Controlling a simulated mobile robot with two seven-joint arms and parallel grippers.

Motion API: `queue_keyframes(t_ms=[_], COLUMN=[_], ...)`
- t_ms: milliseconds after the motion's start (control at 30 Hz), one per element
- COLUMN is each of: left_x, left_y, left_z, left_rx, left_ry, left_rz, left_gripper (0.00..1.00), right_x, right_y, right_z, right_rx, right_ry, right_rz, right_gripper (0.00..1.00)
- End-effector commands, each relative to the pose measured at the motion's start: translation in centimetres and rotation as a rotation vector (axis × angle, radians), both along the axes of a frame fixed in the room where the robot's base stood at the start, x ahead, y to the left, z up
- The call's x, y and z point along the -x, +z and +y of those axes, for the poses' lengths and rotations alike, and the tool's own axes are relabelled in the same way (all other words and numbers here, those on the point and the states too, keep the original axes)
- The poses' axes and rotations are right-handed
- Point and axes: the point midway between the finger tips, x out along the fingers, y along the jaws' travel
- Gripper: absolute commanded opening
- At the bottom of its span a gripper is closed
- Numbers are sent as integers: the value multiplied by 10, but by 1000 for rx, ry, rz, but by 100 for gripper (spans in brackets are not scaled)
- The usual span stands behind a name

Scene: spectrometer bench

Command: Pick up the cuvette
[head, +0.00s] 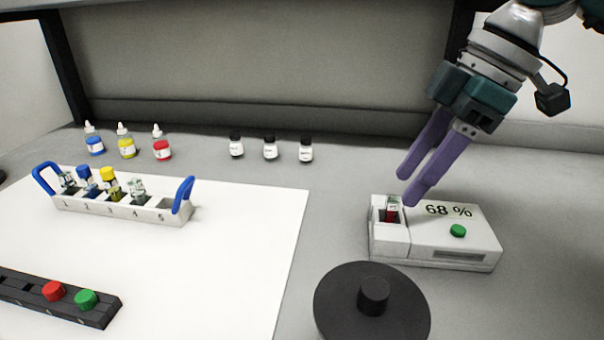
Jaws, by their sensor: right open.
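A cuvette with red content (392,211) stands in the well at the left end of the white spectrometer (452,252). The spectrometer's label reads 68 %, and a green button (458,230) is on its top. My right gripper (407,191) comes down from the upper right with its purple fingers just above the cuvette. It is open and holds nothing. The lower part of the cuvette is hidden inside the well. My left gripper is not in view.
A black round lid with a knob (373,295) lies in front of the spectrometer. Dropper bottles (127,146) and black-capped vials (270,150) stand at the back. A dark strip with red and green caps (60,296) lies front left. The white mat (240,260) has free room.

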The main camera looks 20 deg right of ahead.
Motion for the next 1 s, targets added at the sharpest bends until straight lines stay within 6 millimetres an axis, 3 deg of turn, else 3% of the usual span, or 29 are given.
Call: queue_keyframes(t_ms=[200, 467, 900, 1000], left_x=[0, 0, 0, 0], left_y=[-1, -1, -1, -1], left_z=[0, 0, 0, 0], left_rx=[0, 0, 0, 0], left_ry=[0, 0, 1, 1], left_rz=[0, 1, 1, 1], left_gripper=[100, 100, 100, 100], right_x=[-5, -6, -6, -6], right_y=[-29, -32, -32, -32], right_z=[11, 12, 12, 12], right_rx=[-2, -1, -1, -1], right_ry=[2, 1, 1, 1], right_rz=[2, 0, 0, 0], right_gripper=[55, 55, 7, 0])
